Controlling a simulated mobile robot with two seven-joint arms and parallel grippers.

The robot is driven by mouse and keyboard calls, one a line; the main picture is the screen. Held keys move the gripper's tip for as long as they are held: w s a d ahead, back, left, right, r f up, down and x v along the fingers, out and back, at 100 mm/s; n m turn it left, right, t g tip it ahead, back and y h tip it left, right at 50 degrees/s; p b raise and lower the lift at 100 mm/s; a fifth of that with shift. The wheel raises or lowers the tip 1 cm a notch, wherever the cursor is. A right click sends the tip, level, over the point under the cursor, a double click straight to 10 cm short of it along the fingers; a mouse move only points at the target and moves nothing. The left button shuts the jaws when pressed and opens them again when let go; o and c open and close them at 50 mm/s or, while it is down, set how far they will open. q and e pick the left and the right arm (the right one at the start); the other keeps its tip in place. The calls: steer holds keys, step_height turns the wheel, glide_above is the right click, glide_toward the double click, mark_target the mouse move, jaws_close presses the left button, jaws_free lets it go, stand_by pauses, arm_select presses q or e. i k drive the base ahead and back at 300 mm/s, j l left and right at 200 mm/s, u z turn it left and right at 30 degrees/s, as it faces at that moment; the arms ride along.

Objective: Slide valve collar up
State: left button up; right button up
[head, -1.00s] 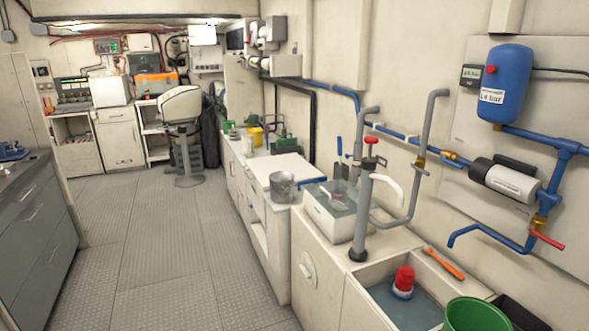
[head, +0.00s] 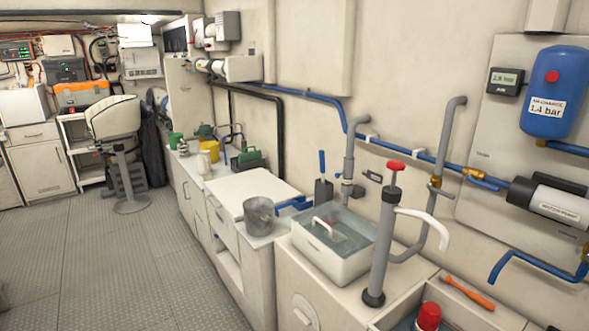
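No part is plainly marked as a valve collar, so I cannot tell which one it is. In the head view a grey pipe (head: 349,150) comes down the wall to a fitting beside a small tag (head: 373,176). A brass fitting (head: 436,182) sits on another grey upright pipe, and a brass valve with a blue lever (head: 484,182) is on the blue wall pipe. A grey hand pump (head: 382,245) with a red handle and white spout stands upright on the counter. Neither gripper is in view.
A white basin of water (head: 323,262) and a metal bucket (head: 259,214) stand on the counters. A sink holding a red-topped object (head: 429,316) is at the lower right, near an orange tool (head: 468,293). A chair (head: 115,120) stands farther back. The floor (head: 120,255) at left is clear.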

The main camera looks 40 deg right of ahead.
mark_target(348, 172)
steer(key=i+j+z, duration=0.1)
steer(key=i, duration=0.55)
steer(key=i+j+z, duration=0.15)
steer(key=i, duration=0.45)
steer(key=i+j+z, duration=0.15)
steer(key=i+z, duration=0.3)
steer(key=i+j+z, duration=0.3)
steer(key=z, duration=0.15)
